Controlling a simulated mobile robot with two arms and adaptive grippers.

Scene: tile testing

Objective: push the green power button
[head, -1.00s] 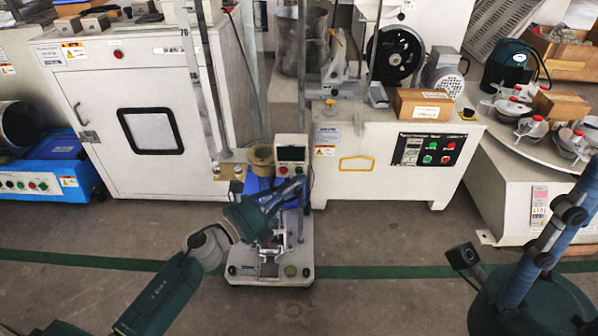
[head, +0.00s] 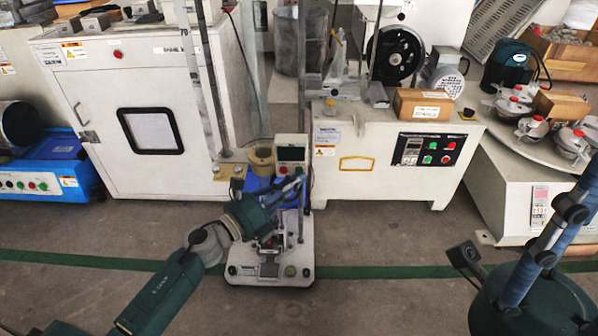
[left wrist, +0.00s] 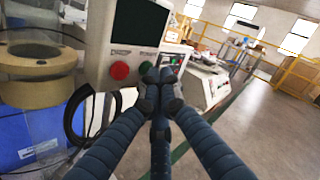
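A white control box (head: 291,150) with a dark screen stands on the small machine in the middle of the head view. In the left wrist view, the box (left wrist: 97,45) fills the upper left, with a red button (left wrist: 119,70) below its screen. A green button (left wrist: 146,68) shows right of it, partly hidden by a fingertip. My left gripper (left wrist: 160,80) is shut and empty, its fingertips together in front of the box's lower right, close to the green button. I cannot tell whether they touch. My right gripper's body (head: 530,298) is at the lower right; its fingertips are out of frame.
A tan ring (left wrist: 35,62) sits left of the box above a blue case (left wrist: 30,135). Another panel (head: 430,150) with green and red buttons is on the white machine to the right. A white cabinet (head: 150,80) stands left. The floor in front is clear.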

